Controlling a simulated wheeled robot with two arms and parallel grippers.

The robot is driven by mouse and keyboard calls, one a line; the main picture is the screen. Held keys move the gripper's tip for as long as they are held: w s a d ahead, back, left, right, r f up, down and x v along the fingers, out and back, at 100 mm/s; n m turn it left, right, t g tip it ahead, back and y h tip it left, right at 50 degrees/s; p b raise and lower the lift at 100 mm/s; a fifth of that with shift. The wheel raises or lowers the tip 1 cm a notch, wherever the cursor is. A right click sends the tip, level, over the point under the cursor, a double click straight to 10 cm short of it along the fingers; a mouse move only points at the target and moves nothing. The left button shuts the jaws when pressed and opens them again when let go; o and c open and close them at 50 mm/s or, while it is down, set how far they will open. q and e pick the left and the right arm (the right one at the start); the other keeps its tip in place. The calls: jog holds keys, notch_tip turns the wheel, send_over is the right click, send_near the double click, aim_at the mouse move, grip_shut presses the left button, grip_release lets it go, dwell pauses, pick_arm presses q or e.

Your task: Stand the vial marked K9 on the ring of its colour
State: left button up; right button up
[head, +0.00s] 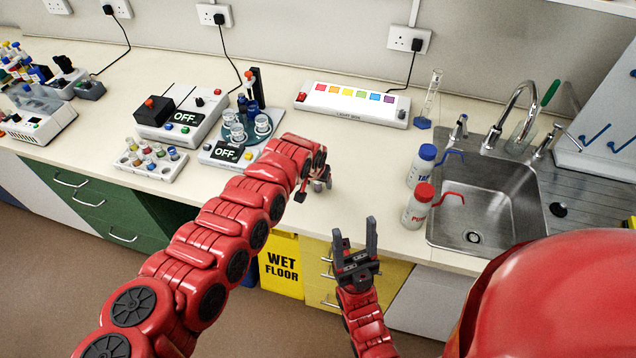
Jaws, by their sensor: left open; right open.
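A white rack (176,170) on the left of the bench holds several small vials with coloured caps. Their markings are too small to read, so I cannot tell which is K9. A white light box (350,111) at the back carries a row of coloured patches. I cannot make out rings on it. My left gripper (312,187) is open above the middle of the bench, right of the rack, partly hidden by its own arm. My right gripper (355,242) is open and empty in front of the bench's front edge, fingers pointing up.
Two devices with OFF displays (186,118) (226,153) and a round turquoise stand with glassware (268,137) are behind my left arm. Blue-capped (423,165) and red-capped bottles (418,207) stand beside the sink (487,205). Bench space before the light box is clear.

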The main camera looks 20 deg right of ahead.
pick_arm(q)
grip_shut()
jog(key=shift+r, duration=0.15)
dwell(0.4)
